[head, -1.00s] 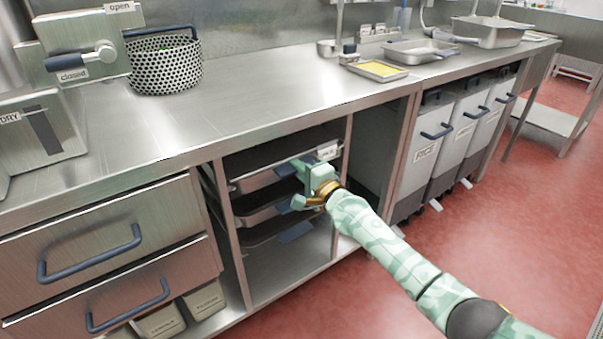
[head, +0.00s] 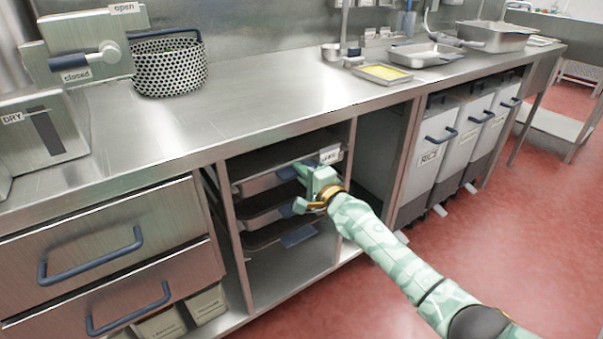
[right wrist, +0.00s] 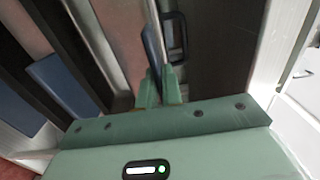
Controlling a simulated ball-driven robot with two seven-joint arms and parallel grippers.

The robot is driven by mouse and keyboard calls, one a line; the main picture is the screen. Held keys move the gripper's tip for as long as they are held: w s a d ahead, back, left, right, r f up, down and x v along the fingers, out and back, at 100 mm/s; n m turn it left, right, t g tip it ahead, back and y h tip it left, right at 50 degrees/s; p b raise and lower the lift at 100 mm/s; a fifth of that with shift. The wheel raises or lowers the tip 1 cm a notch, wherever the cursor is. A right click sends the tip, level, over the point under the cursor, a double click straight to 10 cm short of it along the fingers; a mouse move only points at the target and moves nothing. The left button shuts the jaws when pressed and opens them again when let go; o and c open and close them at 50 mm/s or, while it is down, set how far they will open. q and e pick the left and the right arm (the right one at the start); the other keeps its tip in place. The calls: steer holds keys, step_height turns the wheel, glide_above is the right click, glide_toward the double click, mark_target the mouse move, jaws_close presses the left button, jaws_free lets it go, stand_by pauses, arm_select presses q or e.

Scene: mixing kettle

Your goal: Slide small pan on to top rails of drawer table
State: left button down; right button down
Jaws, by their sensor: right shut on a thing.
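Metal pans with blue handles sit stacked on rails in the open bay under the counter. The top pan (head: 262,184) is at the highest rail level, just under the counter. My right gripper (head: 303,188) is at the front of this stack. In the right wrist view the right gripper (right wrist: 160,88) is shut on a blue handle (right wrist: 150,48), which appears to be the top pan's. The fingers and hand partly hide the handles in the head view. My left gripper is out of view.
Lower pans (head: 262,217) sit close beneath. The drawers (head: 115,235) flank the bay on the left, a bay post (head: 342,190) on the right. Bins, one marked RICE (head: 428,160), stand further right. The counter holds a perforated basket (head: 170,72) and a tray of yellow food (head: 383,73).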

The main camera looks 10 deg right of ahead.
steer(key=shift+r, duration=0.3)
steer(key=c, duration=1.5)
jaws_free()
steer(key=shift+f, duration=0.1)
steer(key=o, duration=0.5)
steer(key=shift+s+f, duration=0.1)
steer(key=shift+f, duration=0.2)
steer(key=shift+r, duration=0.1)
